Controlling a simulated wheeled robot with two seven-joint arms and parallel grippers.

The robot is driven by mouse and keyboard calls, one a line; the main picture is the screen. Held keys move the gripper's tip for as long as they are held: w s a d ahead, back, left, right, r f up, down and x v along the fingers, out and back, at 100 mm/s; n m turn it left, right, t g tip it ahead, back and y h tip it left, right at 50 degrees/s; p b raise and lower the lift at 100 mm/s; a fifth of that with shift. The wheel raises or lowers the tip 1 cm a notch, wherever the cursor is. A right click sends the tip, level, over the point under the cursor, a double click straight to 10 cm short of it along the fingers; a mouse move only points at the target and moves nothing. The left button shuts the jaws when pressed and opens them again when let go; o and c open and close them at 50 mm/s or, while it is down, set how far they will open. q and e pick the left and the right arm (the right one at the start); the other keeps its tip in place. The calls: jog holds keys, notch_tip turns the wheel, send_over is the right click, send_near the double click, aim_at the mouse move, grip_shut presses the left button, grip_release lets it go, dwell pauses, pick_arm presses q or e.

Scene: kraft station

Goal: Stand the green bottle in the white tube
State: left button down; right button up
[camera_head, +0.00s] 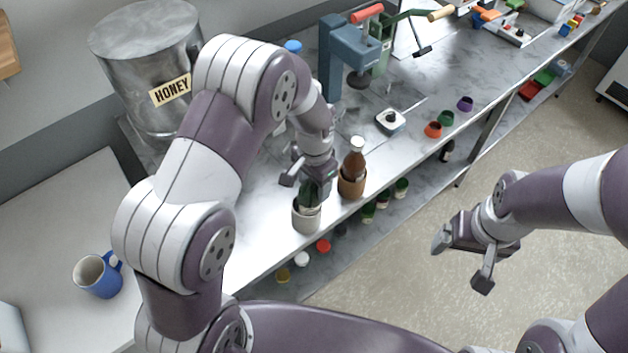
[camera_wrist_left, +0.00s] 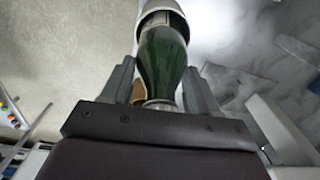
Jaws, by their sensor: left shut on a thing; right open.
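The green bottle (camera_head: 308,197) is upright with its lower end inside the white tube (camera_head: 306,219), near the front edge of the counter. In the left wrist view the green bottle (camera_wrist_left: 162,62) runs into the mouth of the white tube (camera_wrist_left: 158,8). My left gripper (camera_head: 311,178) is around the upper part of the bottle and shut on it; its fingers (camera_wrist_left: 164,85) show on both sides of the bottle. How deep the bottle sits is hidden by the tube wall. My right gripper (camera_head: 462,262) is open and empty, over the floor right of the counter.
A brown bottle (camera_head: 354,165) stands in a brown tube (camera_head: 351,184) close to the right of the white tube. A honey drum (camera_head: 150,75) and a blue mug (camera_head: 98,275) are at left. Capping presses (camera_head: 350,60) and colored rings (camera_head: 433,129) are farther back on the counter.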

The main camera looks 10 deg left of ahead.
pick_arm(q)
grip_release()
dwell(0.4)
jog(key=shift+r, duration=0.1)
dwell(0.4)
jog(key=shift+r+p, duration=4)
jog(key=shift+r, duration=0.55)
jog(key=shift+f, duration=0.1)
